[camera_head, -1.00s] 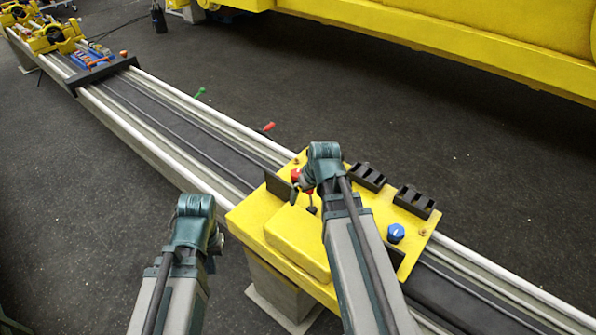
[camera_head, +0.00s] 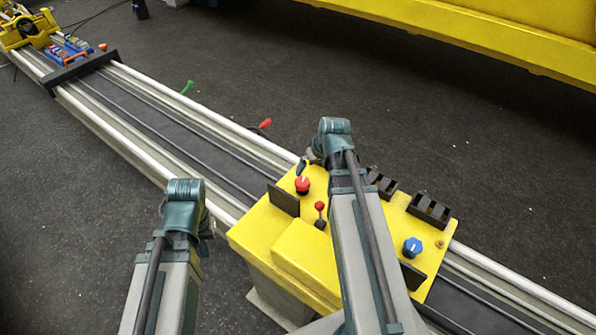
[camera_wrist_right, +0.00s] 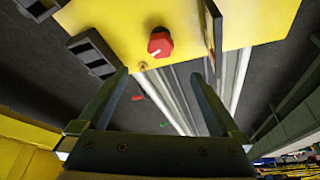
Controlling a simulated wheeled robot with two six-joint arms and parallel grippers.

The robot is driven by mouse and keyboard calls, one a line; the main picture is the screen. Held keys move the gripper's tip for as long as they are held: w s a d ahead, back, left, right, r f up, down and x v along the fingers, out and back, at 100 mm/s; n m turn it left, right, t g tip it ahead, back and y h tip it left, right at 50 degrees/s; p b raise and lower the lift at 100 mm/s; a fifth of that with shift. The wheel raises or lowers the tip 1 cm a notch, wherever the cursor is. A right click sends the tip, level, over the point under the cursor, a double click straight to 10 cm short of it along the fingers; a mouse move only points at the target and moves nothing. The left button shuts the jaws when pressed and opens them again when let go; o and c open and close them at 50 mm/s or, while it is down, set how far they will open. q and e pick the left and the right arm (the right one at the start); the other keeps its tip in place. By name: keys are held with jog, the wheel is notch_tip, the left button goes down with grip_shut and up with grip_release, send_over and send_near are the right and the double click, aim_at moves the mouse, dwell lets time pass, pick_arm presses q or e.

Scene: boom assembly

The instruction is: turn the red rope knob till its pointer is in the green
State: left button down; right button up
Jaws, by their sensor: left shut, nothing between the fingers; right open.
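The red knob (camera_head: 302,185) sits on the yellow console (camera_head: 262,222), left of my right arm. In the right wrist view the red knob (camera_wrist_right: 160,44) is seen from above, with a white pointer line on its face; I cannot make out a green zone beside it. My right gripper (camera_head: 304,166) is open and just beyond the knob, apart from it. In the wrist view the open fingers (camera_wrist_right: 160,76) are empty, and the knob is beyond their tips. My left gripper (camera_head: 209,224) is shut and empty, left of the console, mostly hidden behind its wrist.
A small red-topped lever (camera_head: 319,207) stands near the knob, and a black upright plate (camera_head: 283,199) is left of it. A blue knob (camera_head: 413,247) and black slotted blocks (camera_head: 430,209) are to the right. Long rails (camera_head: 180,108) run to the far left.

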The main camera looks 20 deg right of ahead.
aim_at(303, 182)
jog(key=b+x, duration=1.3)
jog(key=shift+w+f, duration=0.25)
jog(key=shift+f, duration=0.1)
jog(key=shift+c, duration=0.3)
jog(key=c, duration=1.3)
jog(key=shift+o, duration=0.2)
jog(key=shift+a+m+h, duration=0.15)
jog(key=shift+m+h, duration=0.65)
jog(key=shift+m, duration=1.2)
